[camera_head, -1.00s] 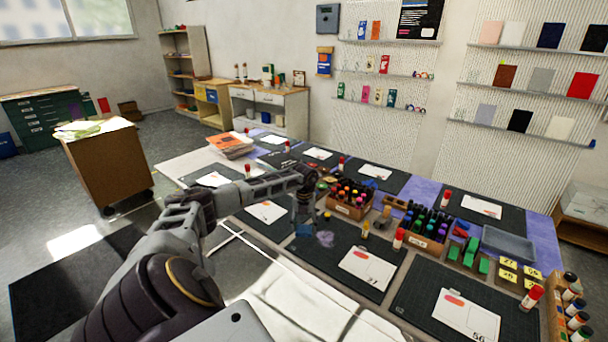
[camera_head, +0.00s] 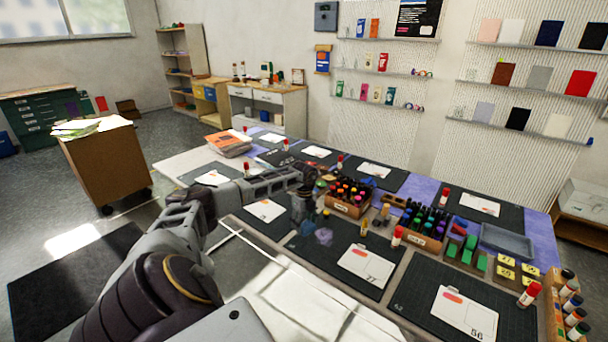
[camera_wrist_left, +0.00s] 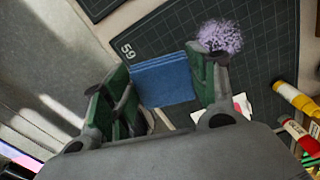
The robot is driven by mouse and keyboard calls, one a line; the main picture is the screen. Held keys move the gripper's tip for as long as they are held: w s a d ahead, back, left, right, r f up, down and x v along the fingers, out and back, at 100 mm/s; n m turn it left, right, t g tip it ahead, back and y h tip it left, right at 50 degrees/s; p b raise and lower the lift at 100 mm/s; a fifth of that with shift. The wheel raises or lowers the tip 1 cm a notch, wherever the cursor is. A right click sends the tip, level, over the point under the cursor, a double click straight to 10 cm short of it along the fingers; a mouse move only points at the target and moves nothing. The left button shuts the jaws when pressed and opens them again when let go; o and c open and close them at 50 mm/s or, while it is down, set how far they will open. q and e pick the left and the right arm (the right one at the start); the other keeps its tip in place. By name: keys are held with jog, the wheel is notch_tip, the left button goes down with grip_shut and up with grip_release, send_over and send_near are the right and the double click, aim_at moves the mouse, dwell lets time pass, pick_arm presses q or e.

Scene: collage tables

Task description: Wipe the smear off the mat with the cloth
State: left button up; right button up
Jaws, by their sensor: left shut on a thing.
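My left gripper (camera_head: 301,212) is over the left part of a dark mat (camera_head: 305,252). In the left wrist view its green-padded fingers (camera_wrist_left: 160,88) are shut on a folded blue cloth (camera_wrist_left: 166,78). My right gripper is out of view.
A white card (camera_head: 367,264) lies on the same mat, right of the smear. A glue stick (camera_head: 397,236) and a small yellow-topped bottle (camera_head: 364,228) stand near its far edge. A wooden box of markers (camera_head: 347,202) stands behind. The mat's near left is clear.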

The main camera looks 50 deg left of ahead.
pick_arm(q)
jog(key=shift+n, duration=0.7)
jog(key=shift+n, duration=0.6)
